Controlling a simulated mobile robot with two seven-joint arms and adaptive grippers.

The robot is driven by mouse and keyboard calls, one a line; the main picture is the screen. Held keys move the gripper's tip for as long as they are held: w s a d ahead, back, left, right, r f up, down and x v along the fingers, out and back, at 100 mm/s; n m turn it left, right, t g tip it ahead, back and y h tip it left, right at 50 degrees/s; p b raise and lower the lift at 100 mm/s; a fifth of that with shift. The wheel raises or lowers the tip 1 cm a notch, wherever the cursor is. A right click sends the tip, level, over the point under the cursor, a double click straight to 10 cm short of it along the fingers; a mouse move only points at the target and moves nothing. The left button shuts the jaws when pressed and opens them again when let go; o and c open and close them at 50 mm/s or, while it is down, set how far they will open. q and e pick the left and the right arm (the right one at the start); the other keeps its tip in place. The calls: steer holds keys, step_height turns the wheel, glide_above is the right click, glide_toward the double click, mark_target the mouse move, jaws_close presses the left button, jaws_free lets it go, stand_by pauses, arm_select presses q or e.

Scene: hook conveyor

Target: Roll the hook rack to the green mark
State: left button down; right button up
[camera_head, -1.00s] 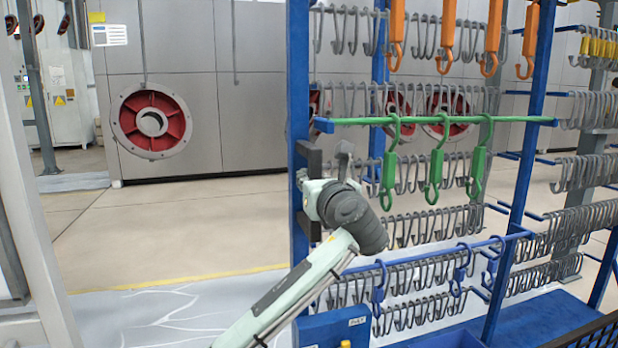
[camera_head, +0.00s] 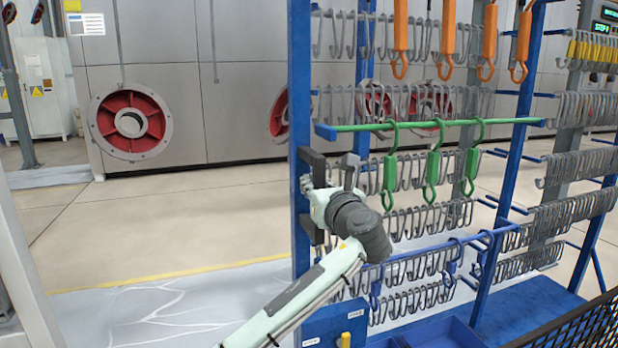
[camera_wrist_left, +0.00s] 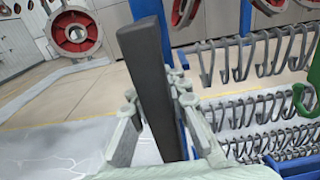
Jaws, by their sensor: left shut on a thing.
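The hook rack (camera_head: 302,80) has a blue frame with bars of grey hooks, orange hooks on top, green hooks (camera_head: 433,168) on a green bar and blue hooks below. It stands right of centre in the head view. My left gripper (camera_head: 318,187) is at its left post, shut on the dark upright handle (camera_head: 311,228). In the left wrist view the handle (camera_wrist_left: 152,88) runs between the fingers (camera_wrist_left: 155,100). The fingertips are partly hidden in the head view. My right gripper is not in view. No green mark on the floor shows.
Grey wall panels with red round fans (camera_head: 131,121) stand behind. Open floor (camera_head: 190,215) with a yellow line lies left of the rack. A black mesh edge (camera_head: 575,322) is at the lower right, and a whitish post (camera_head: 25,260) is at the left.

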arm_select(q)
steer(key=c, duration=1.4)
jaws_free()
steer(key=shift+s, duration=0.1)
steer(key=v, duration=1.2)
